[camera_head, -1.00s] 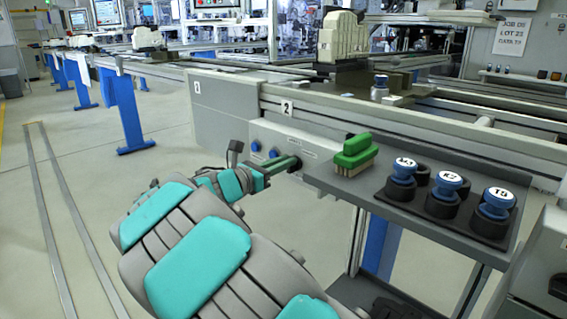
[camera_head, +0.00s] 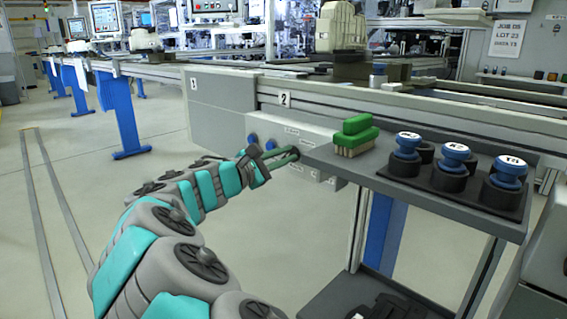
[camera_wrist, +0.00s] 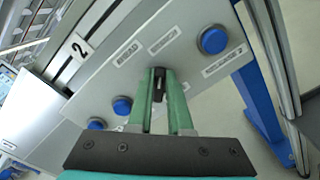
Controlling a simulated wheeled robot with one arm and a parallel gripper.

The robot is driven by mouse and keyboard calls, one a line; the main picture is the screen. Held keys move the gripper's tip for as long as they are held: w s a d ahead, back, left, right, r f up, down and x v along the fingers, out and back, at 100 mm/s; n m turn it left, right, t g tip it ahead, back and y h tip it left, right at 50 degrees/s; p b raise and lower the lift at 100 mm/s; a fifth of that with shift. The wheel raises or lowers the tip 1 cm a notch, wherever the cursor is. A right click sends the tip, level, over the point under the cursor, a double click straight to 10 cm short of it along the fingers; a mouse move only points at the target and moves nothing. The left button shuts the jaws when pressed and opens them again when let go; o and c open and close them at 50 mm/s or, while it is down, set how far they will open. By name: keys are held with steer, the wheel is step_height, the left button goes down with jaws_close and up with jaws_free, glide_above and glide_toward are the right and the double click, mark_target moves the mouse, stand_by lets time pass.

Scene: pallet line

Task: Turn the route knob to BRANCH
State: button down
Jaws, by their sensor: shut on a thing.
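The route knob (camera_wrist: 158,88) is a small black knob on the grey control panel (camera_wrist: 105,75). In the wrist view it sits between the green fingers of my gripper (camera_wrist: 160,78), which are shut on it. In the head view my gripper (camera_head: 288,155) reaches the panel front from the left, just below the small labels. The knob is mostly hidden there. The panel labels are small and slanted in the wrist view, and I cannot read for sure which position the knob points to.
Blue buttons (camera_wrist: 213,41) flank the knob on the panel. A grey shelf (camera_head: 345,172) juts out right of my gripper, bearing a green brush (camera_head: 355,136) and several blue-topped stamps (camera_head: 456,155). The conveyor rail (camera_head: 400,116) runs above. Open floor lies left.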

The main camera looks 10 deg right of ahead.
steer(key=shift+s+d+f+m+b, duration=0.1)
steer(key=shift+f+m+b, duration=0.05)
steer(key=shift+m+b, duration=0.5)
steer(key=shift+f+m+b, duration=0.1)
steer(key=shift+m+b, duration=0.35)
steer(key=shift+m, duration=0.4)
steer(key=c, duration=0.8)
jaws_free()
steer(key=shift+c, duration=0.2)
steer(key=v, duration=0.7)
steer(key=shift+s+a, duration=0.25)
steer(key=shift+a, duration=0.1)
